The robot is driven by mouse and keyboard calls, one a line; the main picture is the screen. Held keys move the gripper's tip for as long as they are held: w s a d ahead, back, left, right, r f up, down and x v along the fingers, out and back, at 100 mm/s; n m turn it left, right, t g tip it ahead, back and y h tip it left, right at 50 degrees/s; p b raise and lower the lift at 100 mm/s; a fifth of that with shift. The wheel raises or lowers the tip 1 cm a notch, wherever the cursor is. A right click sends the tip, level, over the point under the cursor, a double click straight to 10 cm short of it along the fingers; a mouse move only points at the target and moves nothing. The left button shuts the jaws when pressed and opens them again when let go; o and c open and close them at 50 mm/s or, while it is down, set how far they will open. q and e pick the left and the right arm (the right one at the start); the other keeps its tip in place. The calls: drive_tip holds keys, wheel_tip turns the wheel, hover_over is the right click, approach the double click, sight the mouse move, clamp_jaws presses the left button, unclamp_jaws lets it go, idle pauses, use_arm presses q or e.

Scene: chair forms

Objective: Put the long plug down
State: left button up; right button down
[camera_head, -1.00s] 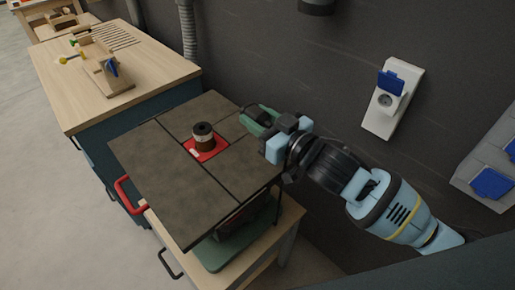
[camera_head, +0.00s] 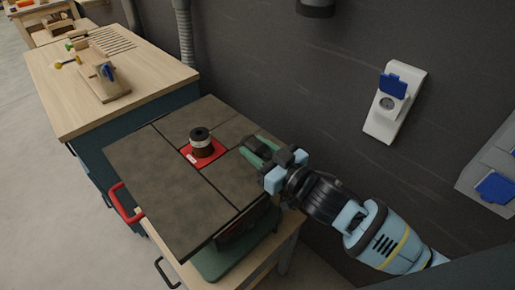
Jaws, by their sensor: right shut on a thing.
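My right gripper (camera_head: 257,150) comes in from the right and has greenish fingers. It is over the right edge of the dark machine table (camera_head: 165,185), close to the top surface. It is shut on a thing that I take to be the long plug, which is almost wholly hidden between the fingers. I cannot tell whether it touches the table. My left gripper is not in view.
A dark round spool-like part (camera_head: 201,140) stands on the red insert (camera_head: 212,154) in the table. A wooden workbench (camera_head: 60,95) with tools is at upper left. A white wall socket (camera_head: 386,125) with a blue lid is at right. The table's front is clear.

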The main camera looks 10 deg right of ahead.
drive_tip(key=shift+f, duration=0.1)
drive_tip(key=shift+f, duration=0.35)
drive_tip(key=shift+f, duration=0.2)
drive_tip(key=c, duration=0.9)
unclamp_jaws()
drive_tip(key=shift+r, duration=0.1)
